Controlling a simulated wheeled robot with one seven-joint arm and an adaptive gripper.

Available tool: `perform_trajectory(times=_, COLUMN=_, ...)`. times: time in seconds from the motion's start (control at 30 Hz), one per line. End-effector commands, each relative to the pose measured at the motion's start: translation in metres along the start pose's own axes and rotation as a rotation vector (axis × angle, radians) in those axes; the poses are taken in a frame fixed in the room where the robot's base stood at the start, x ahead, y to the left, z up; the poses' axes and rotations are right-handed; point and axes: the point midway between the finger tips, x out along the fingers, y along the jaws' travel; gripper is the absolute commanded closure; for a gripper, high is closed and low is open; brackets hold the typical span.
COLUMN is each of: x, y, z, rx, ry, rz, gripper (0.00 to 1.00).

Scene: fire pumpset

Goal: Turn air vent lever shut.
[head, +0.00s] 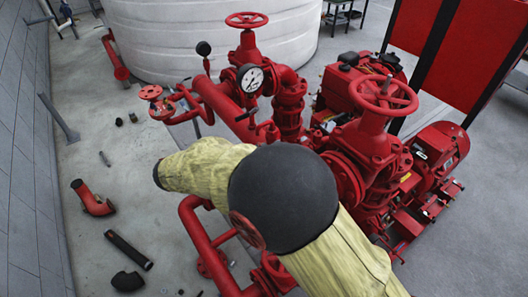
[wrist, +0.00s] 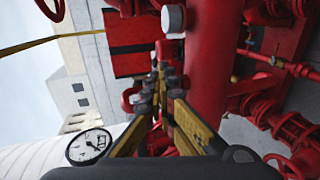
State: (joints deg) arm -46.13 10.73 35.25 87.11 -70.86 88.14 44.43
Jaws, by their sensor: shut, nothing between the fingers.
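I cannot pick out the air vent lever with certainty. A small dark lever-like handle (head: 246,114) shows on the red pipework below the white pressure gauge (head: 250,78) in the head view. In the wrist view, my gripper (wrist: 162,75) has its yellow and black fingers closed together, with nothing seen between them. It points along a thick red pipe (wrist: 212,60). A grey round cap (wrist: 173,18) sits on this pipe past the fingertips. Whether the fingers touch anything is unclear. In the head view my yellow-sleeved arm hides the gripper.
Red handwheels (head: 383,97) stand above the pump pipework. A white tank (head: 215,40) is behind it. A gauge (wrist: 89,147) shows left of the gripper in the wrist view.

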Motion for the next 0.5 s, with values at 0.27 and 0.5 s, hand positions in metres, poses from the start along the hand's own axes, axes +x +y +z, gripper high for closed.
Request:
perform_trajectory(times=0.27, x=0.006, y=-0.022, z=0.001, rx=-0.010, ry=-0.003, rz=0.175, gripper=1.00)
perform_trajectory(times=0.5, x=0.008, y=-0.028, z=0.002, rx=-0.014, ry=-0.004, rz=0.256, gripper=1.00)
